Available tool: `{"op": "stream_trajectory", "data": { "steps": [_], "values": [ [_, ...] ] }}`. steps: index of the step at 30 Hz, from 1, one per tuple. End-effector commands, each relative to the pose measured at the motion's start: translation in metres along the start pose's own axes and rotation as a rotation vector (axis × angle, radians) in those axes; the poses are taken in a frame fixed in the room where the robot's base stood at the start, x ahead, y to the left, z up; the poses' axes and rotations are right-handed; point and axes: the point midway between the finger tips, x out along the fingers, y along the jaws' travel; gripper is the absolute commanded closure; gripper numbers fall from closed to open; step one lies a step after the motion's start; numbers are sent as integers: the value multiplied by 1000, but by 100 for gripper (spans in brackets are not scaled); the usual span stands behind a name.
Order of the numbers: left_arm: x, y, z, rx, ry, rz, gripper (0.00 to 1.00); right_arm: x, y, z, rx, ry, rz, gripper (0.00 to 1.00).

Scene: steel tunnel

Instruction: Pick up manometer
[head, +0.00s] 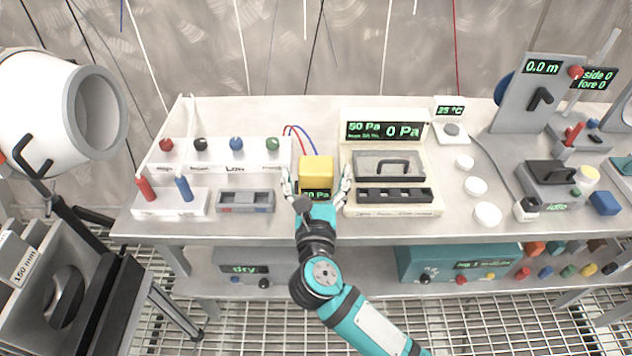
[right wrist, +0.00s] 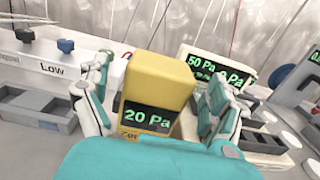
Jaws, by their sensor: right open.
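The manometer (head: 316,170) is a yellow box with a dark display, standing on the bench; in the right wrist view (right wrist: 160,82) its display reads 20 Pa. My right gripper (head: 317,186) is open, with one finger on each side of the manometer. In the right wrist view the open fingers (right wrist: 160,100) stand left and right of the box, with a visible gap on the right; contact on the left is unclear. My teal wrist hides the manometer's lower front. My left gripper does not show.
Left of the manometer is a white panel with coloured knobs (head: 235,155) and a grey tray (head: 245,201). Close on its right is a cream 50 Pa unit (head: 395,204). Red and blue leads (head: 301,138) run behind it. White discs (head: 476,186) lie farther right.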

Motion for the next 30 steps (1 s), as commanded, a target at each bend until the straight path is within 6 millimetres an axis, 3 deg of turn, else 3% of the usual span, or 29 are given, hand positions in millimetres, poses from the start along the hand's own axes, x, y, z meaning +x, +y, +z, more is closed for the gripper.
{"op": "stream_trajectory", "data": {
  "steps": [5,13,27,30],
  "values": [
    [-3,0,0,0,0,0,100,21,0,1,-1,-1,0,6],
    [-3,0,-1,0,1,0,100,23,0,0,0,0,1,6],
    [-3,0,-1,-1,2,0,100,23,0,0,0,0,1,67],
    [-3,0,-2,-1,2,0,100,23,0,0,0,0,1,69]
  ]
}}
